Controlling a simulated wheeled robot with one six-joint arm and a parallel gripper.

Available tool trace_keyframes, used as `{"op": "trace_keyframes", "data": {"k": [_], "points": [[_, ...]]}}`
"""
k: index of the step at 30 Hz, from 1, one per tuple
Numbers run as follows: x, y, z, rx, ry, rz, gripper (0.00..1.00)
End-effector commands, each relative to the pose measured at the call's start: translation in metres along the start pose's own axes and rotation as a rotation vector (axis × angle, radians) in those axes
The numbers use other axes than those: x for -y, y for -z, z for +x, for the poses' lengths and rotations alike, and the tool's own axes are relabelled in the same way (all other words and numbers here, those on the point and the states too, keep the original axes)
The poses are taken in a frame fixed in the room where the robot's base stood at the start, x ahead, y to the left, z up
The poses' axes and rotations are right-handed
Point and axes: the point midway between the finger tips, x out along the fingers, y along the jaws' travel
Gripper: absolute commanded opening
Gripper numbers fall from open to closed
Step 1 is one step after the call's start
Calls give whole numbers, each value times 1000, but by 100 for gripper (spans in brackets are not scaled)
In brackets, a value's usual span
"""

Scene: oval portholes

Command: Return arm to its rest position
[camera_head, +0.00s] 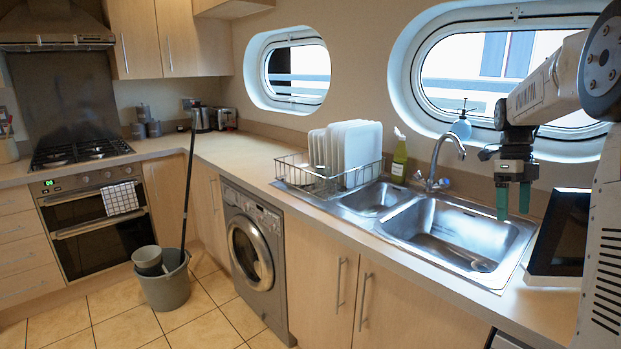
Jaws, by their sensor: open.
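My gripper (513,200) hangs from the arm at the right of the view, pointing down. Its two green-tipped fingers are apart, with nothing between them. It is above the right part of the sink (460,235), near the sink's right end. My arm comes in from the upper right, in front of the right porthole (468,75). No object is seen in the gripper.
A dish rack (322,180) with white plates stands left of the sink. A dark screen (560,235) is right of the gripper. A bucket (165,288) with a mop stands on the floor.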

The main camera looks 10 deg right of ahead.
Motion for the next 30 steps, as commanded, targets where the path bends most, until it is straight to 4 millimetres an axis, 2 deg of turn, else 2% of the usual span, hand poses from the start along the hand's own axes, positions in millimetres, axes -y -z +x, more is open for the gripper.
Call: {"op": "trace_keyframes", "data": {"k": [1, 4, 8, 12, 14, 18, 24, 30], "points": [[-31, 0, -11, 15, 27, -144, 99], [-84, 4, -20, 33, 71, -443, 99], [-150, 14, -23, 44, 135, -832, 99], [-216, 33, -13, 39, 212, -1250, 99], [-242, 42, -5, 30, 247, -1429, 99], [-295, 67, 20, -2, 335, -1842, 99], [-349, 100, 68, -82, 461, -2370, 99], [-371, 116, 99, -151, 535, -2661, 99]]}}
